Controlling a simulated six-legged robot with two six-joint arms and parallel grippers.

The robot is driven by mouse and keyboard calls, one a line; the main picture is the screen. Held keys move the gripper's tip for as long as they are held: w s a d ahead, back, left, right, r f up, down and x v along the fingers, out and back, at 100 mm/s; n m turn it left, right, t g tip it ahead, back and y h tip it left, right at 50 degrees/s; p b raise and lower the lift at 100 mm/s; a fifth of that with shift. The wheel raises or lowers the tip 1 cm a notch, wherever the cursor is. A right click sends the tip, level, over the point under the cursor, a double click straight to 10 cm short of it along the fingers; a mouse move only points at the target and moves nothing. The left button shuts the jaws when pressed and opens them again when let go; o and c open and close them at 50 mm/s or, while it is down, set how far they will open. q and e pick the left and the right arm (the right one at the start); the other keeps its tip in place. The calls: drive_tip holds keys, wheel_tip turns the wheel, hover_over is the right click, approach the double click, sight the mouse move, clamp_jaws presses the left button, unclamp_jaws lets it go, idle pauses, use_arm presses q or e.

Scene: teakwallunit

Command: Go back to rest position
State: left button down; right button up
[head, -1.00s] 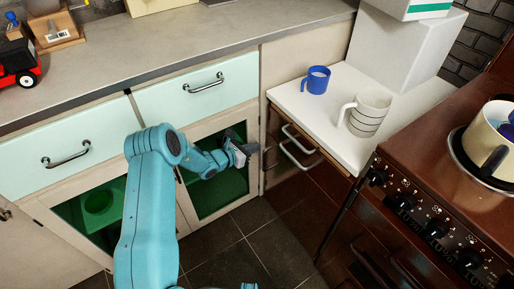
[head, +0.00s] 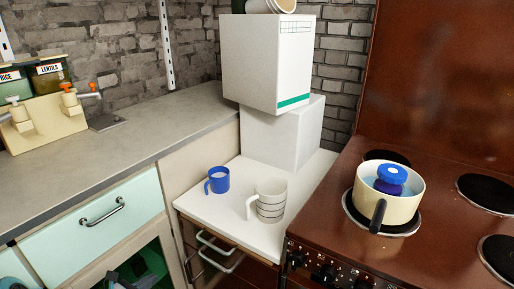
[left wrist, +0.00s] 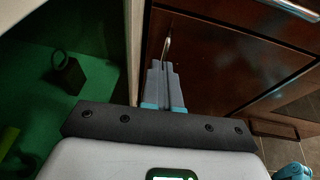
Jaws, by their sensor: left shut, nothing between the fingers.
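My left gripper (left wrist: 163,86) is shut and empty in the left wrist view, its two grey fingers together. It is in front of the border between a cabinet with a green inside (left wrist: 45,100) and brown drawer fronts (left wrist: 205,60). In the head view only small teal and dark parts of my left arm show low at the left edge, and the fingers are hard to make out. My right gripper is in neither view.
The grey worktop (head: 120,135) runs along the left. A white side top holds a blue mug (head: 219,180), a striped cup (head: 271,200) and stacked white boxes (head: 265,62). A cream pot (head: 400,205) stands on the brown stove (head: 440,235). Drawer handles (head: 102,212) stick out.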

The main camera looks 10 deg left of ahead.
use_arm(q)
drive_tip(key=s+d+f+m+g+h, duration=0.1)
drive_tip(key=s+d+f+m+g, duration=0.25)
drive_tip(key=d, duration=0.35)
drive_tip(key=s+d+f+m+g+h, duration=0.2)
drive_tip(key=s+d+m+g, duration=0.15)
drive_tip(key=d, duration=0.25)
drive_tip(key=s+d+f+m+g+h, duration=0.1)
drive_tip(key=s+d+f+m+g, duration=0.25)
drive_tip(key=d, duration=0.35)
drive_tip(key=s+d+f+m+g+y, duration=0.2)
drive_tip(key=s+d+m+g+y, duration=0.3)
drive_tip(key=s+m, duration=0.65)
drive_tip(key=s+d+r+m+t, duration=0.25)
drive_tip(key=d+m, duration=0.35)
drive_tip(key=m, duration=0.3)
wheel_tip(320, 180, up, 16)
drive_tip(key=p, duration=1.6)
drive_tip(key=shift+w+a+f+h, duration=0.15)
drive_tip(key=shift+a+f+h, duration=0.1)
drive_tip(key=shift+h, duration=0.15)
